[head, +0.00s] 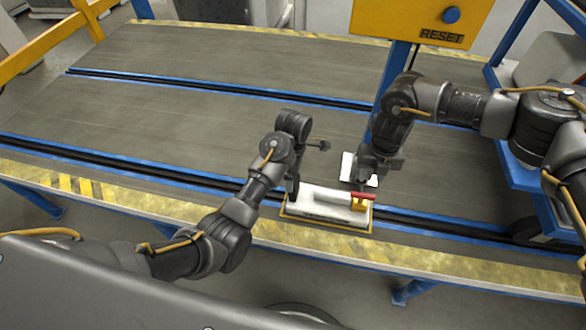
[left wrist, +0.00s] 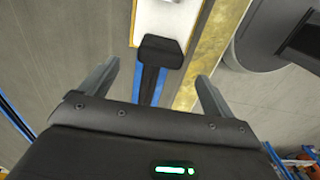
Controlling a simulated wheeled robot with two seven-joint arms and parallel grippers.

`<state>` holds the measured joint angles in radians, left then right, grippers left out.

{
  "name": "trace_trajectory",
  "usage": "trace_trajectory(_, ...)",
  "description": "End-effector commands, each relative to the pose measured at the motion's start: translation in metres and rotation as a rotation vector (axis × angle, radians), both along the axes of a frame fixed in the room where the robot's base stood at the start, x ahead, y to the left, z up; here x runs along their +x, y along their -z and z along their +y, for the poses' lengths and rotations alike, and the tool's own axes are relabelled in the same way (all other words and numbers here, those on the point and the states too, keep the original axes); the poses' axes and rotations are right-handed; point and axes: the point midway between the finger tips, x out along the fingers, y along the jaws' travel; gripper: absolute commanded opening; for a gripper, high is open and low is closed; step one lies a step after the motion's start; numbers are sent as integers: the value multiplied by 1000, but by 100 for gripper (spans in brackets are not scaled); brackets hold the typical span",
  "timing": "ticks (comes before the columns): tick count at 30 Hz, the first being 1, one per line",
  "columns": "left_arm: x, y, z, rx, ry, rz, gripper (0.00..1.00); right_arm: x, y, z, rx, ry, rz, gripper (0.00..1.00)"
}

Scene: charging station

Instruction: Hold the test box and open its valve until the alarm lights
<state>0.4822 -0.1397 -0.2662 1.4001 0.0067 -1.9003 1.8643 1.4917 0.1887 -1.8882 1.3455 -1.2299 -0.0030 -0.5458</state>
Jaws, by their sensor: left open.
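The test box (head: 315,207) is a white, flat, long box on a yellowish base near the front edge of the grey table. Its valve (head: 362,197) has a red handle over a yellow body at the right end. My left gripper (head: 308,167) is open over the left part of the box, fingers apart. In the left wrist view, the white box end (left wrist: 165,20) lies ahead of my open fingers (left wrist: 158,72), with a black block (left wrist: 161,50) in front of it. My right gripper (head: 362,180) hangs just behind the valve; its fingers are too small to read. No lit alarm shows.
A yellow panel (head: 400,15) with a blue button and the word RESET stands on a blue post behind. A white piece (head: 348,166) lies behind my right gripper. Blue rails (head: 200,88) cross the table (head: 160,120); its left half is clear. A blue frame (head: 515,175) stands at right.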

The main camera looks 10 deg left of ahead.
Motion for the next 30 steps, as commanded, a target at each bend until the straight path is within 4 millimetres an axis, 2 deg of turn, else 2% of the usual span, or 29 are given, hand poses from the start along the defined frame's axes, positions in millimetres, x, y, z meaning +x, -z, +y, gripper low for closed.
trace_trajectory(12, -1, 71, 1, 1, -1, 4, 89, 0, 0, 0, 0, 0, 0, 36)
trace_trajectory(16, -1, 88, 1, 1, 1, 3, 89, 0, 0, 0, 0, 0, 0, 36)
trace_trajectory(22, -1, 100, 1, 0, -1, 1, 89, 0, 0, 0, 0, 0, 0, 36)
trace_trajectory(30, 0, 101, 1, -1, 0, 0, 89, 0, 0, 0, 0, 0, 0, 36)
